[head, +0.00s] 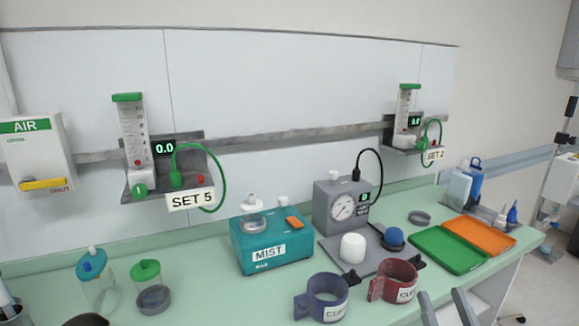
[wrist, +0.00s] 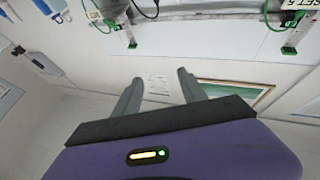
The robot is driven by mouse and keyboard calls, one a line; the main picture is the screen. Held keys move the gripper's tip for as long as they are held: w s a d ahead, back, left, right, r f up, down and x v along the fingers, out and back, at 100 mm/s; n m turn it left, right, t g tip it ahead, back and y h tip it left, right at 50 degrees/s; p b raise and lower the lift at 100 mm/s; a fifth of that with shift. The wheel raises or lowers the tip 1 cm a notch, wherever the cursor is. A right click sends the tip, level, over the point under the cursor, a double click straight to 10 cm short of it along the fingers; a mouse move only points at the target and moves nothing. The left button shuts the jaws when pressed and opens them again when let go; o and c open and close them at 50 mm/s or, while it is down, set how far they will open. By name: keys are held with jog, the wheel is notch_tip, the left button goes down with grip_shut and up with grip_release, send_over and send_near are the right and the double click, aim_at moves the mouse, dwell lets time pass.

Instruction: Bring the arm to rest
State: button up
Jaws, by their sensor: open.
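My gripper (head: 447,308) shows at the bottom edge of the head view, with two grey fingers spread apart and nothing between them. It is in front of the counter, to the right of the red cuff. In the wrist view my gripper (wrist: 158,88) also has its fingers wide apart and empty. That view looks tilted at the walls, with the rail equipment along the top. The rest of my arm is outside the head view.
The pale green counter (head: 205,300) holds a teal MIST box (head: 272,247), a grey gauge box (head: 341,207), a blue cuff (head: 322,297), a red cuff (head: 394,280), a green tray (head: 450,250) and an orange tray (head: 479,236). Lidded jars (head: 151,288) stand left.

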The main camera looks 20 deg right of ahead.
jog(key=s+a+f+n+g+y, duration=0.2)
jog(key=s+a+f, duration=0.4)
jog(key=s+a, duration=0.4)
jog(key=s+a+f+n+g+y, duration=0.2)
jog(key=s+a+f+g+y, duration=0.3)
jog(key=s+a, duration=0.6)
jog(key=shift+s+f+y, duration=0.6)
jog(key=shift+s+y, duration=0.1)
jog(key=shift+s, duration=0.1)
